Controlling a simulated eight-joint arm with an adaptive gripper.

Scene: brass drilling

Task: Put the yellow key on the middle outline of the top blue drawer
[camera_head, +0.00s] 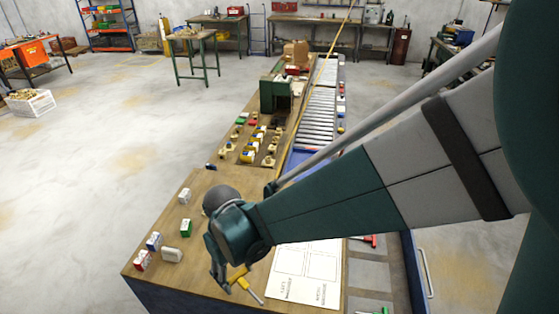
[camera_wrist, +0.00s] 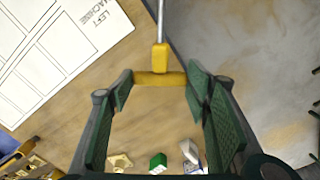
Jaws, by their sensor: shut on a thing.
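My gripper (camera_head: 226,280) is low over the front of the wooden bench. It is shut on the yellow key (camera_head: 239,277), a T-shaped tool with a yellow handle and a metal shaft. In the wrist view, the yellow key (camera_wrist: 160,56) has its crossbar between the two green finger pads and its shaft pointing up the picture. The open top drawer (camera_head: 371,274), with grey lining panels, lies right of the bench top. A red-handled tool (camera_head: 369,239) is at its far end and a green piece (camera_head: 385,310) at its near end. My arm hides part of the drawer.
A white sheet with printed outlines (camera_head: 306,272) lies on the bench between my gripper and the drawer; it also shows in the wrist view (camera_wrist: 55,50). Several small red, blue, green and white blocks (camera_head: 172,254) stand left of my gripper. A roller conveyor (camera_head: 318,118) runs behind.

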